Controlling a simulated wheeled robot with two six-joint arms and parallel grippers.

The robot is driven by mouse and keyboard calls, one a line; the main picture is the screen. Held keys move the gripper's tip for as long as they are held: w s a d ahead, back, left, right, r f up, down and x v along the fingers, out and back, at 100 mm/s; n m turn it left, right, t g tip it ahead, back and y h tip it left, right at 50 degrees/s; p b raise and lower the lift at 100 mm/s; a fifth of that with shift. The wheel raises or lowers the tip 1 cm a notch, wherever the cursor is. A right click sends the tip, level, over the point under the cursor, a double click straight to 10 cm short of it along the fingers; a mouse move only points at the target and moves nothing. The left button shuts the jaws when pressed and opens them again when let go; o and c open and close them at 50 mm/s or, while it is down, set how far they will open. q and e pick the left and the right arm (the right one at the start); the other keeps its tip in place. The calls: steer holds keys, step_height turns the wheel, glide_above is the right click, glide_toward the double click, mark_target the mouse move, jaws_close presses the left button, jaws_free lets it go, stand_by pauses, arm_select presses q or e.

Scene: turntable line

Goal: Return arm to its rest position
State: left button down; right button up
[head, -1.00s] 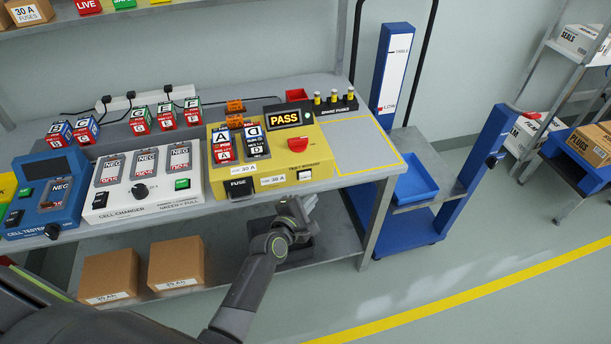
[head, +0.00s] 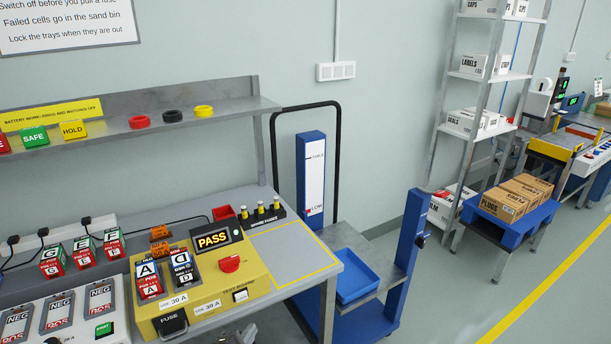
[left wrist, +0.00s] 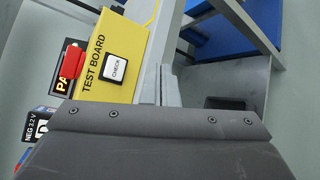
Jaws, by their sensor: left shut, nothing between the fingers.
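My left gripper (head: 238,335) just shows at the bottom edge of the head view, in front of the bench and below the yellow test board (head: 196,290); most of that arm is out of frame. In the left wrist view the two narrow grey fingers (left wrist: 159,84) are together and hold nothing. They are close beside the test board's front side in that picture, and I cannot tell the exact gap. The board carries two cells (head: 149,280), a red knob (head: 229,264) and a display reading PASS (head: 213,239). My right gripper is not in view.
The bench (head: 303,283) has a bare yellow-outlined area at its right end. A blue trolley (head: 385,296) with a blue tray (head: 357,275) stands beside it. A shelf (head: 150,129) runs above the bench. Open floor (head: 455,290) lies to the right.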

arm_select(q)
steer(key=s+a+f+m+g+y, duration=0.1)
steer(key=s+a+f+m+g, duration=0.15)
steer(key=s+f, duration=0.45)
steer(key=s+a+f+m+g, duration=0.2)
steer(key=s+f+m, duration=0.25)
steer(key=f, duration=0.45)
steer(key=s+a+f+m+g+y, duration=0.1)
steer(key=s+a+f+m+g, duration=0.15)
steer(key=s+f, duration=0.5)
steer(key=s+a+f+m+g, duration=0.2)
steer(key=s+f+m, duration=0.1)
steer(key=s, duration=0.7)
steer(key=s+a+f+m+g+y, duration=0.1)
steer(key=s+f+m, duration=0.3)
steer(key=s, duration=0.6)
steer(key=s+a+f+m+g, duration=0.3)
steer(key=s+f+m, duration=0.1)
steer(key=s, duration=0.6)
steer(key=shift+f+y, duration=0.3)
steer(key=shift+f, duration=0.6)
steer(key=shift+w, duration=0.15)
